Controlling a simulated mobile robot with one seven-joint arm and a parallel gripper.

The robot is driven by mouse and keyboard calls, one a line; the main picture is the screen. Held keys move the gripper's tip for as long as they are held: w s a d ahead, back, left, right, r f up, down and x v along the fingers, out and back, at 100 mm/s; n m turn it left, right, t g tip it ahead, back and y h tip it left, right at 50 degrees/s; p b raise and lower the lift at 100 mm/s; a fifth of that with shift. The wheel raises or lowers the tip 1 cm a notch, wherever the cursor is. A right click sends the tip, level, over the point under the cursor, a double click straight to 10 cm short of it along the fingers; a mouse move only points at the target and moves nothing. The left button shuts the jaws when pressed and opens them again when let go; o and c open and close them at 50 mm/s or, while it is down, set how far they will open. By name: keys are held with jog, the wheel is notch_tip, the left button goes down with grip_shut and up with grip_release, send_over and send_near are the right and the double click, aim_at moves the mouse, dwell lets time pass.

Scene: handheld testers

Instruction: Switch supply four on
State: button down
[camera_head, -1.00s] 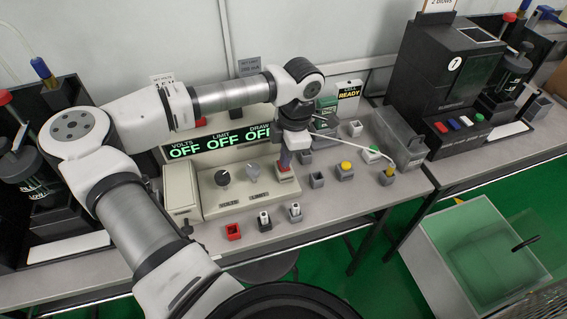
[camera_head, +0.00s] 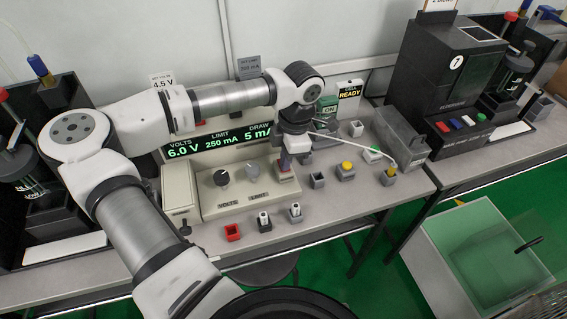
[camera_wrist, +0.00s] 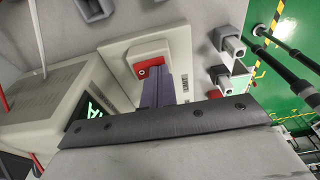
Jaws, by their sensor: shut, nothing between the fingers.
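The power supply (camera_head: 214,194) stands on the bench with its display (camera_head: 216,141) lit, reading 6.0 V, limit 250 mA and draw 5 mA. On its front panel are a dark VOLTS knob (camera_head: 221,178) and a grey LIMIT knob (camera_head: 252,171). A red switch (camera_wrist: 151,70) sits in a pale surround at the panel's right end. My gripper (camera_head: 285,160) is shut and empty, pointing down at that switch. In the wrist view its fingers (camera_wrist: 179,84) are beside or on the red switch; I cannot tell whether they touch.
A cell sign (camera_head: 349,93) reads READY behind. A grey box (camera_head: 401,135) and a black machine (camera_head: 445,75) stand to the right.

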jog(key=shift+r, duration=0.15)
notch_tip(320, 180, up, 7)
jog(key=p, duration=0.3)
dwell(0.4)
dwell(0.3)
